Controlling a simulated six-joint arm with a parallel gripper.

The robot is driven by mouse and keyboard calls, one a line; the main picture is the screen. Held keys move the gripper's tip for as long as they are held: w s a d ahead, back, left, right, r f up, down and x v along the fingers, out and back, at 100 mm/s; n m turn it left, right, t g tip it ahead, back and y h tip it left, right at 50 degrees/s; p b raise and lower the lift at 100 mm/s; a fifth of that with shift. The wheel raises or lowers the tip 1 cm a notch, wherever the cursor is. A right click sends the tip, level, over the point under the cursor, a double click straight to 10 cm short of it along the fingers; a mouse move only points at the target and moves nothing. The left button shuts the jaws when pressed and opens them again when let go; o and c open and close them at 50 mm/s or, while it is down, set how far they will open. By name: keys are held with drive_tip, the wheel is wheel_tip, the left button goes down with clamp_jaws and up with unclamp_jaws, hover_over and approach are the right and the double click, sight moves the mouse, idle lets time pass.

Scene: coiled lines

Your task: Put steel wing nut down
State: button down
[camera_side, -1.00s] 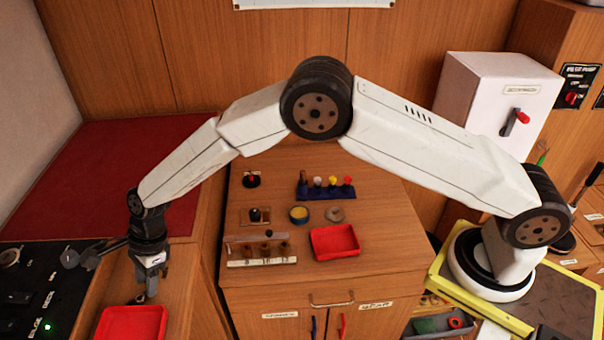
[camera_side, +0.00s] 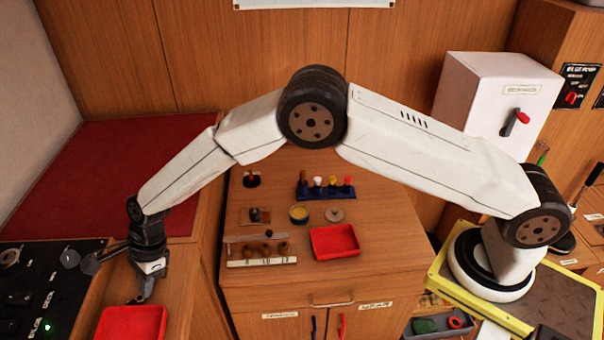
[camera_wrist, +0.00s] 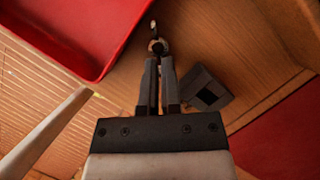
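My gripper (camera_wrist: 158,58) points away from the wrist in the wrist view, its fingers close together. A small grey and dark piece, which looks like the steel wing nut (camera_wrist: 157,46), sits at the fingertips, and the fingers appear shut on it. In the side view my gripper (camera_side: 143,296) is low over the wooden counter at the lower left, just behind a red tray (camera_side: 132,322). The nut is too small there to make out clearly. I cannot tell if it touches the counter. The red tray (camera_wrist: 65,30) also shows at the upper left in the wrist view.
A black panel (camera_side: 35,285) lies left of my gripper. A red mat (camera_side: 80,170) covers the surface behind. A cabinet top to the right holds another red tray (camera_side: 335,242), a blue rack (camera_side: 325,190) and a hole block (camera_side: 262,260).

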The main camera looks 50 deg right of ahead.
idle(0.3)
drive_tip(key=shift+r, duration=0.8)
drive_tip(key=s+d+r, duration=0.7)
drive_tip(key=s+r, duration=0.4)
drive_tip(key=s, duration=0.1)
drive_tip(key=shift+d+r, duration=0.15)
drive_tip(key=shift+r, duration=0.05)
idle(0.3)
